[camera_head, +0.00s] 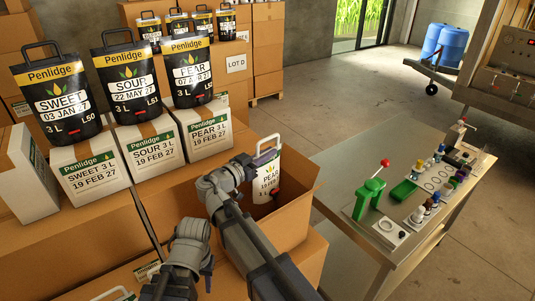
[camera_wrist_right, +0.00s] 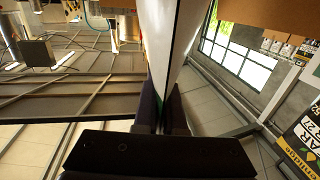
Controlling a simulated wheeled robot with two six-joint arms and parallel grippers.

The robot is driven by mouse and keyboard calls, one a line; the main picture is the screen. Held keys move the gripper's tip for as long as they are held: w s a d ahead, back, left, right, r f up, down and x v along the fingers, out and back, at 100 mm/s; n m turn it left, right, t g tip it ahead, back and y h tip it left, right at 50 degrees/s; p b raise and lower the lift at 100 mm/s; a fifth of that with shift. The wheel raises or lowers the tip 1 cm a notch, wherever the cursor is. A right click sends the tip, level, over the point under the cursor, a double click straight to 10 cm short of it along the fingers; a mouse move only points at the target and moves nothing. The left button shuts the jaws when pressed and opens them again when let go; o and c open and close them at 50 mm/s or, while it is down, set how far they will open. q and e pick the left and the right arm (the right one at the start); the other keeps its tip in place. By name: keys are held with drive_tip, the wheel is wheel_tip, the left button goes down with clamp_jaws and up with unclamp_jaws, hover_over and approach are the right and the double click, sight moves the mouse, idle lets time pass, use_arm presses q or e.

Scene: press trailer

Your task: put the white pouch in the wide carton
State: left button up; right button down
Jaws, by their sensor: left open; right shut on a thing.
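My right gripper (camera_head: 256,159) is shut on the pouch's side near the top. In the right wrist view, the pouch (camera_wrist_right: 172,40) shows edge-on, rising from between the fingers (camera_wrist_right: 164,112). My left gripper (camera_head: 207,268) is open and empty, low in the head view. My right arm hides part of the carton.
White boxes (camera_head: 152,145) carrying black pouches (camera_head: 127,82) stand at the left. A metal table (camera_head: 345,165) with a green press (camera_head: 369,194) and small bottles stands at the right.

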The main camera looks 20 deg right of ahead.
drive_tip(key=c, duration=1)
unclamp_jaws()
drive_tip(key=shift+s, duration=0.1)
drive_tip(key=shift+o, duration=0.4)
drive_tip(key=shift+f, duration=0.1)
wheel_tip(320, 180, up, 10)
drive_tip(key=p, duration=1)
